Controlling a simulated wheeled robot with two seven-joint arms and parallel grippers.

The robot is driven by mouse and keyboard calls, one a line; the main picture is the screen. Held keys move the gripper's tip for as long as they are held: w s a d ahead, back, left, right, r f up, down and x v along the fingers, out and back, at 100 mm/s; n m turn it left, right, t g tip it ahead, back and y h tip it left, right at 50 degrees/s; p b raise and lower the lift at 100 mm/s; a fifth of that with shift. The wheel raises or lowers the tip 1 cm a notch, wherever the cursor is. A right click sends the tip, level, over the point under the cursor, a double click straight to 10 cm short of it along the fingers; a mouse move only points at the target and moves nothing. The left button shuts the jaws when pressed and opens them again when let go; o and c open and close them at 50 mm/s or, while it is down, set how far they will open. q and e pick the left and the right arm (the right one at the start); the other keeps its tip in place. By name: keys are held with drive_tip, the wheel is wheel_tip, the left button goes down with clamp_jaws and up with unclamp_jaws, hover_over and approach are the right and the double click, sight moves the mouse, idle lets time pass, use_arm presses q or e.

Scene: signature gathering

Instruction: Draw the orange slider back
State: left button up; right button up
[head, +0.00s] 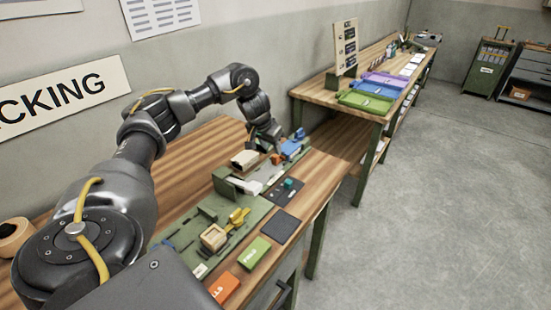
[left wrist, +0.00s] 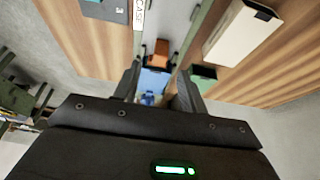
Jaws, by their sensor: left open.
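The orange slider (head: 277,159) sits low beside a blue part (head: 292,148) at the far end of the green fixture on the wooden bench. My left gripper (head: 268,137) is just above and behind the slider, its fingers pointing down; they partly hide that area. In the left wrist view the orange slider (left wrist: 158,55) is ahead of the fingertips. The blue part (left wrist: 154,82) shows between the two spread fingers. My left gripper (left wrist: 157,92) is open, and I see no grip on the slider. My right gripper is not in view.
A beige block (head: 244,159) stands close to the left gripper, and also shows in the wrist view (left wrist: 240,35). A yellow clamp (head: 238,217), a dark mat (head: 280,227), a green box (head: 254,252) and an orange box (head: 224,288) lie nearer. A second table holds coloured trays (head: 365,101).

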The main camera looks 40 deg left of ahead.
sight(275, 156)
use_arm(q)
drive_tip(key=shift+p+x, duration=0.4)
drive_tip(key=shift+x, duration=2.35)
drive_tip(key=shift+a, duration=0.1)
drive_tip(key=shift+c, duration=0.4)
clamp_jaws()
